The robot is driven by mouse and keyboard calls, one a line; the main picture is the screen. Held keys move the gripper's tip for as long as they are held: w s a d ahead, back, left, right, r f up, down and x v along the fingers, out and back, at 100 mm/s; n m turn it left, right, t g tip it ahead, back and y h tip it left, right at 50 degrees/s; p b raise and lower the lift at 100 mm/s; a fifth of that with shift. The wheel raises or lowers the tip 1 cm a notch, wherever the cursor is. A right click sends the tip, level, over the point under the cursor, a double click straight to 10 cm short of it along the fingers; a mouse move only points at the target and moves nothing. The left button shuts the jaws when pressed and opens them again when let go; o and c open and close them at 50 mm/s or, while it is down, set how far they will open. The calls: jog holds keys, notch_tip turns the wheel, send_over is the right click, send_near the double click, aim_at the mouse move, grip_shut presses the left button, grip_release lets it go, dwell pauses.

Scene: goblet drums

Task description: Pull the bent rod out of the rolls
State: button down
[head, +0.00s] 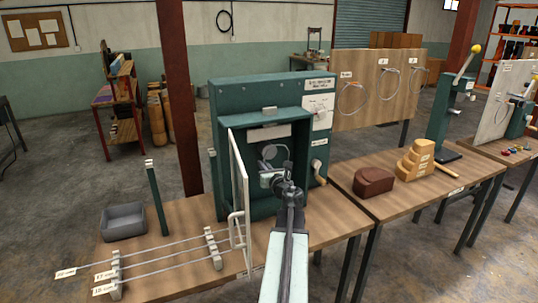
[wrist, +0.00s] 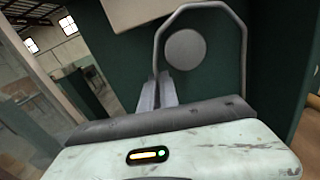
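The roll machine is a green cabinet (head: 225,100) on the bench, its see-through guard door (head: 240,195) swung open toward me. A grey round roll (head: 269,153) shows in its recess, and a grey disc (wrist: 185,50) shows in the wrist view. The bent rod (wrist: 243,45) is a thin grey loop arching around that disc. My gripper (head: 283,172) is in front of the recess, partly hiding the rolls. In the wrist view my fingertips (wrist: 158,76) are close together at the loop's left lower end. Whether they grip it is unclear.
Several straight rods (head: 175,250) lie across low supports at the left, near a grey tray (head: 124,222) and a green post (head: 157,197). A crank handle (head: 318,170) sticks out right of the recess. Brown blocks (head: 373,181) stand on the right bench.

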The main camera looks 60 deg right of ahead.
jog(key=shift+v, duration=2.75)
